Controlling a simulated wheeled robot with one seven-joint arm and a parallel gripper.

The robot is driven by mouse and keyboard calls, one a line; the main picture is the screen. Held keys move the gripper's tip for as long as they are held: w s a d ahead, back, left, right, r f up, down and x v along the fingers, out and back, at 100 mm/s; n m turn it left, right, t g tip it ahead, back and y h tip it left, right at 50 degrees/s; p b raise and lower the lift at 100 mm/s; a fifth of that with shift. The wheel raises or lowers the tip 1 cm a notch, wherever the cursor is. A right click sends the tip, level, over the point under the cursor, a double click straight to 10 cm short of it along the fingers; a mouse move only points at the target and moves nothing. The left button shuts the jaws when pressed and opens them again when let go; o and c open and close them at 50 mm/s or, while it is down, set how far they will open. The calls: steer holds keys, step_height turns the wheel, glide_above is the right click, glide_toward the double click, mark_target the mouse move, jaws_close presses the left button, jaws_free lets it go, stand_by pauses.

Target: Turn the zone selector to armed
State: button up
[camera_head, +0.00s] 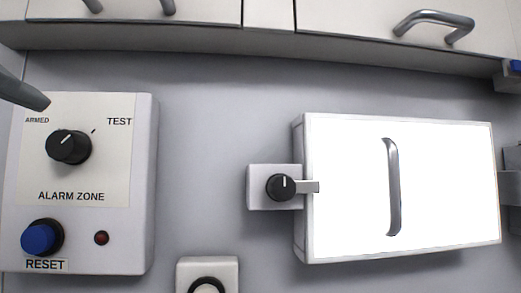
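The zone selector (68,147) is a round black knob on the ALARM ZONE panel (141,190) at the left. ARMED is printed at its upper left and TEST at its upper right. The rest of the gripper is out of frame.
Below the knob are a blue RESET button (40,239) and a dark red lamp (101,238). Right are a black latch knob (281,187) and a white door (445,190) with a metal handle. Cabinets (200,12) overhang above. Bare wall lies between panel and door.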

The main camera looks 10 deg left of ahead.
mark_target(60, 146)
steer(key=p+x, duration=0.2)
steer(key=x, duration=0.4)
steer(key=shift+w+r, duration=0.1)
steer(key=shift+w, duration=0.25)
steer(key=shift+w+a, duration=0.15)
steer(key=shift+w, duration=0.4)
jaws_close()
